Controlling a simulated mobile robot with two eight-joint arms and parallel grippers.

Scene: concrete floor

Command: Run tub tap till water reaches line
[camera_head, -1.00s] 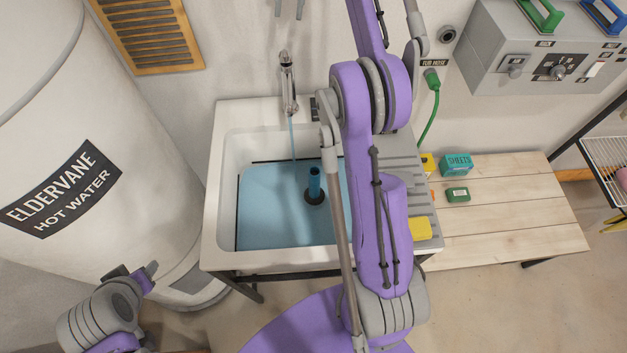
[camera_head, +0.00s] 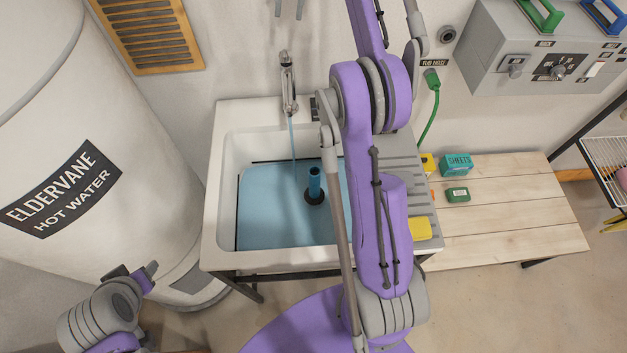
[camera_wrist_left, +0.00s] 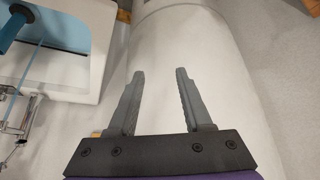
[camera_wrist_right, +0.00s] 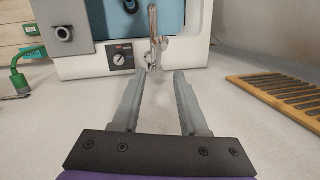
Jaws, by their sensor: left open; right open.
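The white tub (camera_head: 212,235) holds blue water (camera_head: 270,215). A thin stream runs into it from the chrome tap (camera_head: 289,85). A dark line (camera_head: 285,161) runs along the tub's inner walls; the water's edge lies close to it, and I cannot tell whether they meet. A blue standpipe (camera_head: 315,182) rises from the water. My right gripper (camera_head: 288,12) is open and empty above the tap; the right wrist view shows the tap (camera_wrist_right: 154,40) beyond its fingertips (camera_wrist_right: 160,75). My left gripper (camera_head: 148,272) is open and empty by the heater, also in the left wrist view (camera_wrist_left: 158,74).
The hot water tank (camera_head: 95,130) stands left of the tub. My right arm hides the tub's right side. A yellow block (camera_head: 420,228) sits on the drainboard. A wooden bench (camera_head: 510,200) with small boxes, a green hose (camera_head: 430,115) and a grey control box (camera_head: 540,60) are right.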

